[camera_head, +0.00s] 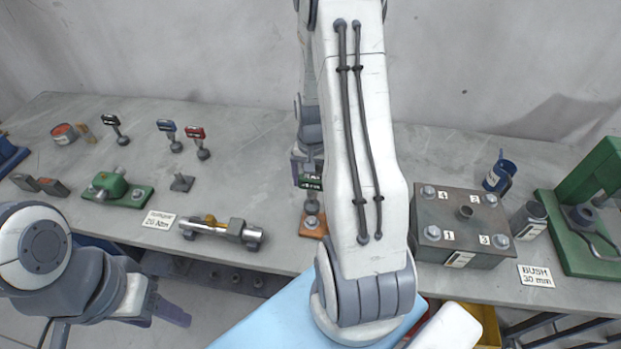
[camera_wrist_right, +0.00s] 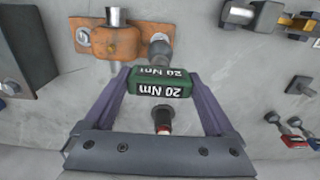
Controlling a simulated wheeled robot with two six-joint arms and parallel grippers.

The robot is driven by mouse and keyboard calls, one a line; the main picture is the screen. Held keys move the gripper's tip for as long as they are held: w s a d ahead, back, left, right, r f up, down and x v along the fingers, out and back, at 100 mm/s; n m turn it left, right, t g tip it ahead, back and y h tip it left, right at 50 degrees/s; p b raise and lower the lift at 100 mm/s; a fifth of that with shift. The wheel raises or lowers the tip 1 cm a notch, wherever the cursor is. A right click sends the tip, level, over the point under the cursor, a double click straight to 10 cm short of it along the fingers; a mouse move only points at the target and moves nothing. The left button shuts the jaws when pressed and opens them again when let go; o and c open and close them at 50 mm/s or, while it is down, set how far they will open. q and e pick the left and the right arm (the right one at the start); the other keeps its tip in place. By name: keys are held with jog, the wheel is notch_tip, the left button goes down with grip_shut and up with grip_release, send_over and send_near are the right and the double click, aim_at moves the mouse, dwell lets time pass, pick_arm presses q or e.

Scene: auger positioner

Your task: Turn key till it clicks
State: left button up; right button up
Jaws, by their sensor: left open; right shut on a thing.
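My right gripper (camera_wrist_right: 160,92) is shut on a green key (camera_wrist_right: 162,80) marked 20 Nm, holding it by its labelled head. The key also shows in the head view (camera_head: 311,183), beside my right arm. Its dark rounded lower end (camera_wrist_right: 160,51) is at the right-hand end of an orange fixture (camera_wrist_right: 116,42) with an upright silver pin. The fixture shows partly in the head view (camera_head: 312,228). I cannot tell whether the key is seated on the fixture. A card (camera_head: 158,219) reads 20 Nm. My left gripper (camera_head: 168,311) is open and empty in front of the bench.
Other keys with blue (camera_head: 166,126), red (camera_head: 195,133) and dark (camera_head: 111,120) heads stand at the back left. A green fixture (camera_head: 118,188) and a silver shaft (camera_head: 212,228) lie left of my right arm. A numbered bolted block (camera_head: 455,222) and a green press (camera_head: 585,205) stand on the right.

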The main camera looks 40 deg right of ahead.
aim_at(312, 197)
jog(key=shift+f+b, duration=1.1)
jog(key=shift+f, duration=0.2)
jog(key=shift+a+f+b, duration=0.1)
jog(key=shift+f+b, duration=0.9)
jog(key=shift+f, duration=0.4)
jog(key=shift+f+b, duration=0.5)
jog(key=shift+f, duration=0.3)
jog(key=o, duration=0.7)
grip_shut()
